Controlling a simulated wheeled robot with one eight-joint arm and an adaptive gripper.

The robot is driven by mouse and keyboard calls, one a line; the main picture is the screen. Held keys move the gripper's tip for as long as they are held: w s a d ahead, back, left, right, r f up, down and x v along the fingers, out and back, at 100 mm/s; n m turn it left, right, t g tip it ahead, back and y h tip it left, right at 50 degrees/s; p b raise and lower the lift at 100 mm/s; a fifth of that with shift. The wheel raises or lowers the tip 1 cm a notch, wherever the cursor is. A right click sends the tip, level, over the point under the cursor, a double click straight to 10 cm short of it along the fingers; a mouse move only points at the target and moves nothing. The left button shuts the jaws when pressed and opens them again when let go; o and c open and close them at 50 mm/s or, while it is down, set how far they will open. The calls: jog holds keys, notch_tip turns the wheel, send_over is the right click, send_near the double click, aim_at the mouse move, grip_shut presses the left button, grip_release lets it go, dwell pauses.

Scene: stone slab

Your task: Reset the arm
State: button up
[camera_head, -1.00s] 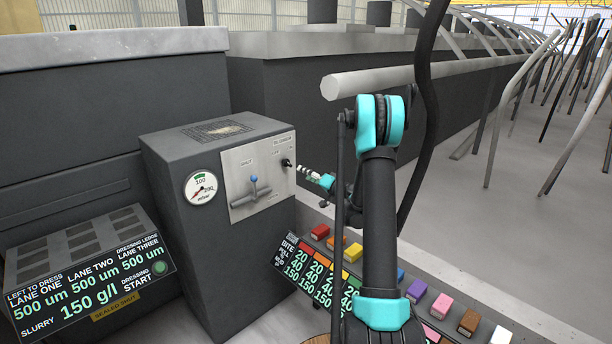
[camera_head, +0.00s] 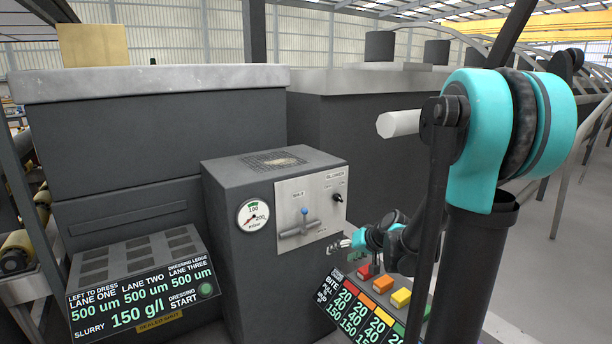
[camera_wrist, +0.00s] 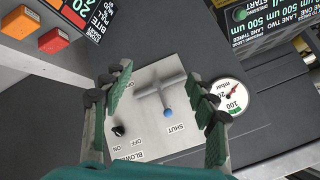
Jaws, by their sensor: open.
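My gripper (camera_head: 345,243) is open and empty in the head view, just right of the grey cabinet (camera_head: 228,270) and above the coloured buttons. In the wrist view my gripper (camera_wrist: 157,85) has its two green-padded fingers spread, with the metal panel between and beyond them. The panel (camera_head: 290,215) carries a lever with a blue knob (camera_head: 304,211), whose knob end is at the SHUT label. A black blower switch (camera_head: 337,198) is at its right. The knob (camera_wrist: 168,112) and switch (camera_wrist: 118,131) also show in the wrist view. The fingers appear clear of both.
A round gauge (camera_head: 253,216) is left of the panel. A lane display (camera_head: 140,300) stands at lower left. Red (camera_head: 368,271), orange (camera_head: 383,284) and yellow (camera_head: 401,297) buttons sit below my arm. A pale bar end (camera_head: 398,123) lies behind my arm. Open floor shows at right.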

jog(key=s+d+f+g+h, duration=0.1)
jog(key=s+d+f+h, duration=0.2)
jog(key=s, duration=0.8)
jog(key=s+d+f+g+h, duration=0.1)
jog(key=s+d+f+h, duration=0.2)
jog(key=s, duration=0.8)
jog(key=shift+d+g, duration=0.4)
jog(key=shift+d, duration=0.25)
